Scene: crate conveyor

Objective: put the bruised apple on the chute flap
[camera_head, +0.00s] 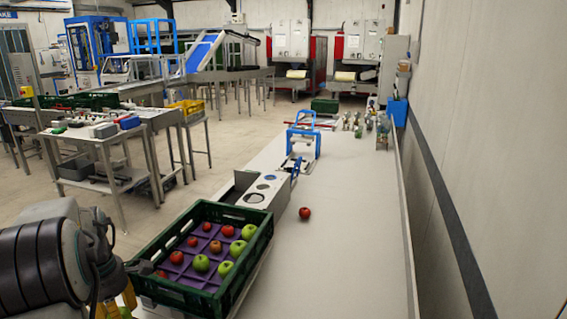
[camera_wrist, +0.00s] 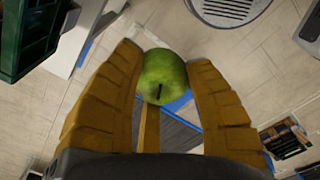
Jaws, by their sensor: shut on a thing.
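My gripper (camera_wrist: 163,56) has its two yellow fingers shut on a green apple (camera_wrist: 166,76) in the wrist view. A small dark mark, perhaps the stem, shows on the apple; I cannot tell whether it is bruised. The crate holds several red and green apples on a purple liner. A grey panel with round openings (camera_head: 258,190) stands behind the crate; I cannot tell which part is the chute flap.
A lone red apple (camera_head: 305,213) lies on the pale counter (camera_head: 345,235), right of the panel. A blue frame (camera_head: 303,140) stands farther along it. Several small items stand at its far end. A wall (camera_head: 475,130) bounds the right. The counter's near right is clear.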

